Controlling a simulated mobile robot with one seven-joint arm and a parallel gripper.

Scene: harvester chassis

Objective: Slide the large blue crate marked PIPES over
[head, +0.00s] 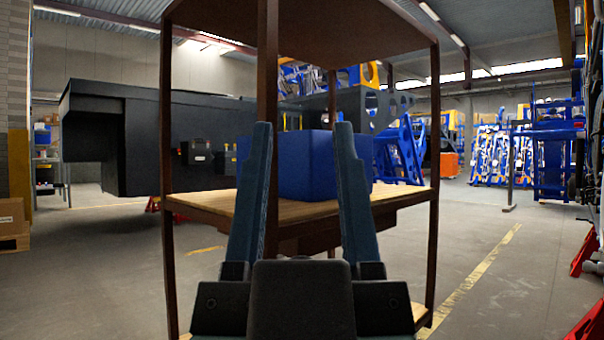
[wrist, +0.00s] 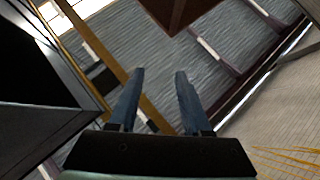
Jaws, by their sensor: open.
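A large blue crate (head: 306,165) sits on the wooden middle shelf (head: 395,193) of a brown metal rack in the head view. No PIPES marking can be read on the side facing me. My gripper (head: 308,128) is open and empty, its two long blue-grey fingers raised in front of the rack. The fingers overlap the crate's left and right edges in the picture; I cannot tell how far apart they are in depth. In the wrist view my gripper (wrist: 160,72) points up toward the ceiling, with nothing between its fingers and no crate in sight.
The rack's front post (head: 267,60) rises before the crate's left part, and another post (head: 434,180) stands at right. A large dark machine body (head: 140,140) is behind at left. Red stands (head: 585,255) are at far right. Floor right of the rack is clear.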

